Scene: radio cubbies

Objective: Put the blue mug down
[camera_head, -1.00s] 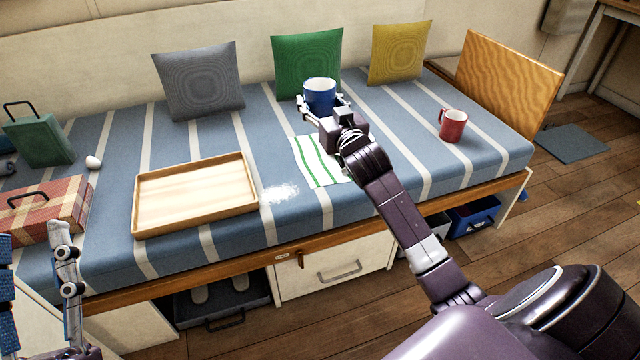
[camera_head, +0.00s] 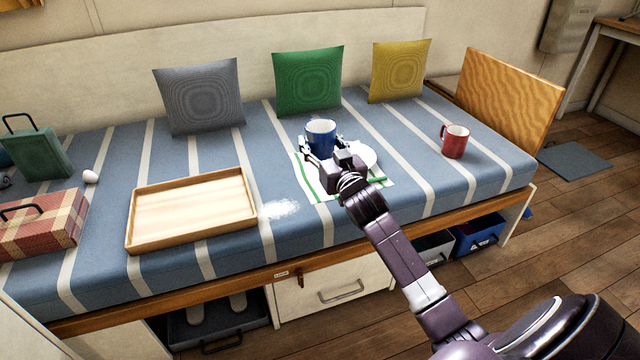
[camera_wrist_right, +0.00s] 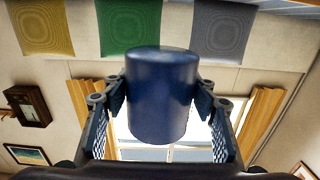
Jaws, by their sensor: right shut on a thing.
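The blue mug (camera_head: 320,136) has a white inside and stands upright in my right gripper (camera_head: 321,156). The gripper is shut on it, one finger at each side; the mug (camera_wrist_right: 162,95) also fills the middle of the right wrist view between the fingers. In the head view the mug is over the far part of a white cloth with green stripes (camera_head: 318,187). A white plate (camera_head: 362,155) lies on the cloth just right of the gripper, partly hidden by it. I cannot tell whether the mug touches the cloth. My left gripper is not in view.
A red mug (camera_head: 454,140) stands on the striped cushion to the right. A wooden tray (camera_head: 192,238) lies to the left, with a whitish patch (camera_head: 281,209) beside it. Grey, green (camera_head: 308,82) and yellow pillows lean at the back. A checked box (camera_head: 40,225) is at far left.

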